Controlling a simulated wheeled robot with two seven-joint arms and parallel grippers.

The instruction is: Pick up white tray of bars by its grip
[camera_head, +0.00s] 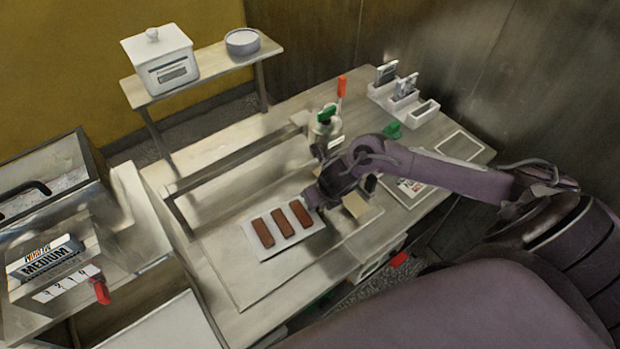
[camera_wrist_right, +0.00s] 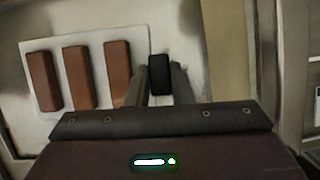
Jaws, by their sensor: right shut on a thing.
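The white tray (camera_head: 258,247) carries three brown bars (camera_head: 283,222) side by side and sits over the left-middle part of the worktable. In the right wrist view the tray (camera_wrist_right: 88,42) lies left of the fingers, with its bars (camera_wrist_right: 80,77) upright in the picture. My right gripper (camera_head: 316,199) is at the tray's right edge. In the right wrist view its fingers (camera_wrist_right: 160,82) are shut on the tray's black grip (camera_wrist_right: 159,67). I cannot tell whether the tray touches the table. My left gripper is not in view.
A white lidded pot (camera_head: 160,60) and a bowl (camera_head: 242,42) stand on a raised shelf behind. White holders (camera_head: 404,98) are at the back right. A machine with a "MEDIUM" label (camera_head: 48,259) stands at the left. Bare table (camera_head: 250,288) lies in front of the tray.

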